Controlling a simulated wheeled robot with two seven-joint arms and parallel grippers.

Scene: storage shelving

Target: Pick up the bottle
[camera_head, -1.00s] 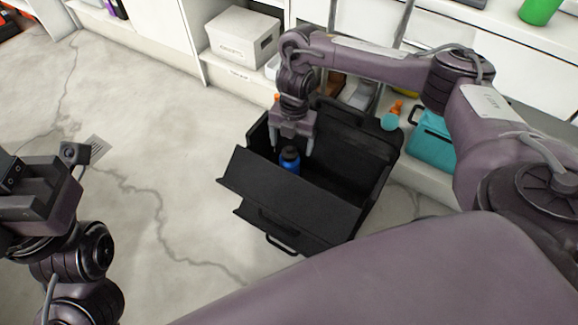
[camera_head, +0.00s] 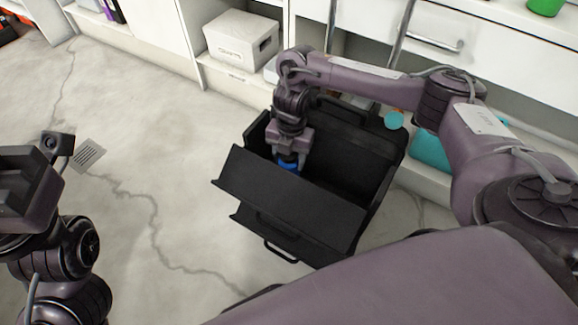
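A blue bottle (camera_head: 288,165) stands inside an open black toolbox (camera_head: 290,202) on the floor. Only a small blue part of it shows below my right gripper; the rest is hidden by the gripper and the box's front wall. My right gripper (camera_head: 289,158) points down into the box, with its fingers at the upper part of the bottle. Whether the fingers are closed on it cannot be made out. My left gripper (camera_head: 52,160) is at the left edge, away from the box, and its finger opening is not clear.
White shelving and drawers with metal handles (camera_head: 435,40) stand behind the box. A white carton (camera_head: 241,40) sits on a low shelf. A teal bag (camera_head: 432,150) and a teal round item (camera_head: 394,120) are right of the box.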

